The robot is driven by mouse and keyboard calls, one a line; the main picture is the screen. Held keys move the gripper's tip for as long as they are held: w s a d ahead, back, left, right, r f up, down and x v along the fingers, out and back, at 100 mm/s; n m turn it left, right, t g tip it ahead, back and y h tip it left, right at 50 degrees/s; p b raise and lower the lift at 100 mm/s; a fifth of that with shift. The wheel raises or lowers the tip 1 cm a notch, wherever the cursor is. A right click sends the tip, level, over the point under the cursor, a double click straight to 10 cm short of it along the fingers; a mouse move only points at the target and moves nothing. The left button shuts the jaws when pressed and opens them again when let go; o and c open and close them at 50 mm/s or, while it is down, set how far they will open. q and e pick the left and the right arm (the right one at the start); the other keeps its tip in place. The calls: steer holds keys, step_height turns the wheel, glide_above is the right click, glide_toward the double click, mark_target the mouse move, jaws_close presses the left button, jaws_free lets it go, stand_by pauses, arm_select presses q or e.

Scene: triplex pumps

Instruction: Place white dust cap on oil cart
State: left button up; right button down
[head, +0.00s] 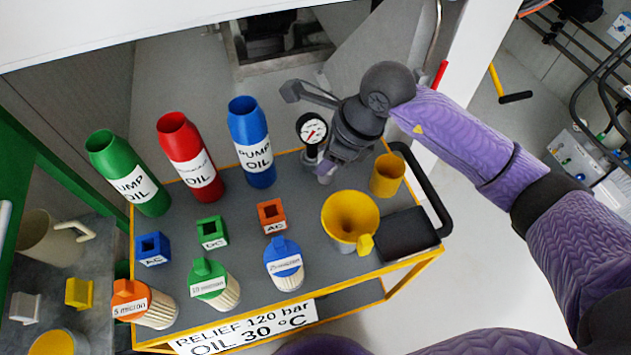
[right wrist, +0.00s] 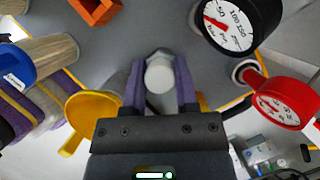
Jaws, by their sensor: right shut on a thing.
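The oil cart (head: 305,196) is a grey-topped trolley with yellow edges in the middle of the head view. My right gripper (head: 325,172) is over its back right part, behind the yellow funnel. In the right wrist view my right gripper (right wrist: 160,88) is shut on the white dust cap (right wrist: 160,75), a small pale round piece between the purple fingers. A pale angular part shows around the cap's far side; I cannot tell whether it belongs to the cap or whether the cap touches the cart. My left gripper is not in view.
A yellow funnel (head: 350,218), a yellow cup (head: 387,175) and a black gauge (head: 312,129) are close to my right gripper. Green (head: 128,172), red (head: 190,157) and blue (head: 251,142) bottles stand along the back. Small blocks and filters fill the front left. A red gauge (right wrist: 280,103) shows in the wrist view.

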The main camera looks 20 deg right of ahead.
mark_target(326, 176)
step_height(326, 176, down, 6)
steer(key=shift+b, duration=1.25)
steer(key=shift+r, duration=0.25)
steer(key=shift+c, duration=1.9)
jaws_free()
steer(key=shift+f, duration=0.1)
steer(key=p+v, duration=0.6)
steer(key=v, duration=0.6)
